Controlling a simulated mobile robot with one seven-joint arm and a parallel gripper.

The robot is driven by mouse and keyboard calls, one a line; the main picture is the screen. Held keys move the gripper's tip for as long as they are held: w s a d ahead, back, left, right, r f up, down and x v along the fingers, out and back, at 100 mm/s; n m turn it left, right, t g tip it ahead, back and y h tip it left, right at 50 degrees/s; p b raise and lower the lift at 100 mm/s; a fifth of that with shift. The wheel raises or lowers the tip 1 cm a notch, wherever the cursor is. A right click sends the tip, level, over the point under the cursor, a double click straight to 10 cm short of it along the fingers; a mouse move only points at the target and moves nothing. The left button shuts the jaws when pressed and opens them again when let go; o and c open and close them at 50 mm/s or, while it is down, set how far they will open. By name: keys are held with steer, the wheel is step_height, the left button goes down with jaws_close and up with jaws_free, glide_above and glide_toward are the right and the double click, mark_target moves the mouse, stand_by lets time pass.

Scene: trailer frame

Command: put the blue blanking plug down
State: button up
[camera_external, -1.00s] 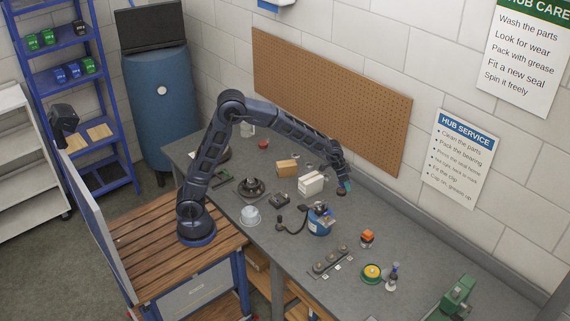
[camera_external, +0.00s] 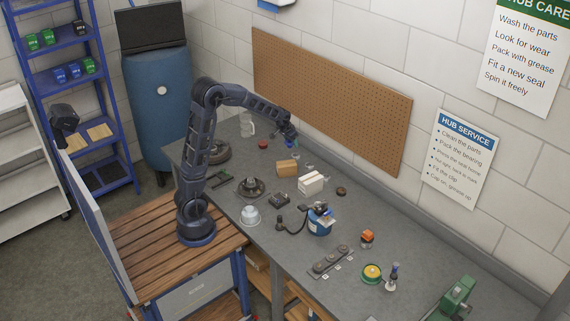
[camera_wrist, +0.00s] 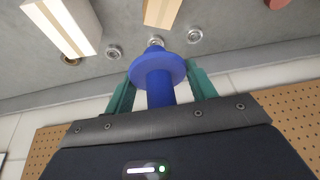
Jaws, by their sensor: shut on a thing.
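The blue blanking plug (camera_wrist: 157,78) is a wide round flange on a narrower stem. In the wrist view it sits between the two green fingers of my gripper (camera_wrist: 160,85), which are shut on it. In the external view my gripper (camera_external: 291,144) is above the back of the grey workbench (camera_external: 300,240), behind the cardboard box. The plug is too small there to make out clearly. In the wrist view it appears held in the air, with the bench beyond it.
Near my gripper are a cardboard box (camera_external: 287,167), a white box (camera_external: 310,184), a red cap (camera_external: 263,144) and a brown ring (camera_external: 341,191). Small metal rings (camera_wrist: 194,36) lie near the boxes. A pegboard (camera_external: 330,100) is on the wall behind. The bench's right-hand back is fairly clear.

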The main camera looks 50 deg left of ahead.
steer(key=s+a+n+y, duration=0.1)
steer(key=s+a+n, duration=0.1)
steer(key=s+a, duration=0.5)
steer(key=s+a+f+n+g, duration=0.1)
steer(key=s+a+n, duration=0.15)
steer(key=a, duration=0.75)
steer(key=s+a+n+y, duration=0.1)
steer(key=s+a+n, duration=0.1)
steer(key=s+a, duration=0.55)
steer(key=f, duration=0.6)
steer(key=w+f, duration=0.1)
steer(key=f, duration=0.6)
steer(key=a+f, duration=0.1)
steer(key=f, duration=0.5)
steer(key=shift+w+f, duration=0.25)
steer(key=shift+f, duration=0.15)
steer(key=shift+f, duration=0.1)
steer(key=o, duration=1)
